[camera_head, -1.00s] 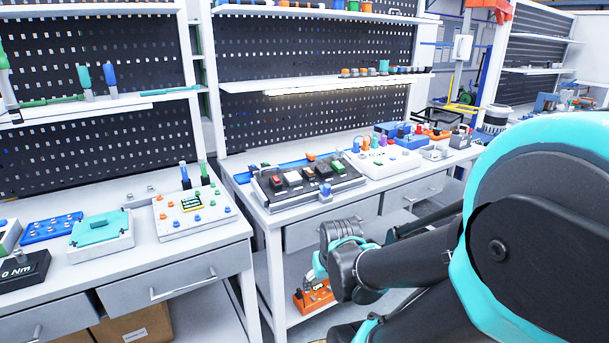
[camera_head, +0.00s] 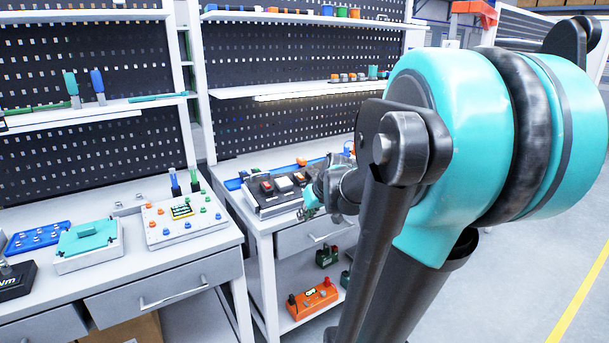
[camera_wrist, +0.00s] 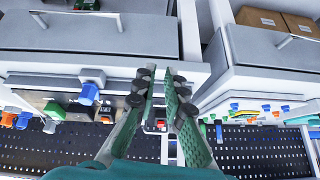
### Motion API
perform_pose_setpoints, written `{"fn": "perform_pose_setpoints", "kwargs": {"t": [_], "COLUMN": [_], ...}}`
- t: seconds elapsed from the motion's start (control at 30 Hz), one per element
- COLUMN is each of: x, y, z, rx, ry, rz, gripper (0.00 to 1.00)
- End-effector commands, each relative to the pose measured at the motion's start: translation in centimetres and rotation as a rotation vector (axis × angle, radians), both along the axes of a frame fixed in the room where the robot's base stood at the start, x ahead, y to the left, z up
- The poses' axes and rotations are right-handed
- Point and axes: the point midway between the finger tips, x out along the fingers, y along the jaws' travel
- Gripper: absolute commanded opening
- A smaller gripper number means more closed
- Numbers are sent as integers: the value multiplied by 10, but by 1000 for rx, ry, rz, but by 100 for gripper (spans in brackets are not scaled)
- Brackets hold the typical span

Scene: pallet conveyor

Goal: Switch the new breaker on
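A dark breaker panel (camera_head: 262,205) lies on the middle workbench, with a red switch (camera_head: 267,186) and a white switch (camera_head: 284,184) at its left part. I cannot tell which one is the new breaker. My gripper (camera_head: 308,208) is at the panel's right front and hides that part in the head view. In the wrist view, my gripper (camera_wrist: 160,78) has its two green-padded fingers apart, with nothing held. A small red part (camera_wrist: 160,125) shows beyond, between the fingers. A blue knob (camera_wrist: 88,93) is at the panel's edge, to the left of the fingers.
A left workbench holds a white box with coloured knobs (camera_head: 187,222) and a teal-topped box (camera_head: 88,243). An orange device (camera_head: 313,299) sits on the lower shelf. A pegboard (camera_head: 270,125) stands behind the middle bench. The floor at the right is open.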

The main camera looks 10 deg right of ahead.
Motion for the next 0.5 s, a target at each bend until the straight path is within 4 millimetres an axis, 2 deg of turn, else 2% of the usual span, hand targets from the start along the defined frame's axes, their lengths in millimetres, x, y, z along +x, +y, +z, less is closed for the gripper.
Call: {"fn": "perform_pose_setpoints", "kwargs": {"t": [0.03, 0.1, 0.2, 0.33, 0.5], "x": [29, 61, 96, 123, 135], "y": [-13, -29, -50, -72, -82], "z": [25, 56, 93, 125, 141], "rx": [9, 13, 9, -4, -12], "ry": [-47, -116, -199, -271, -308], "rz": [12, 35, 58, 73, 80], "gripper": [1, 0, 0, 0, 0]}}
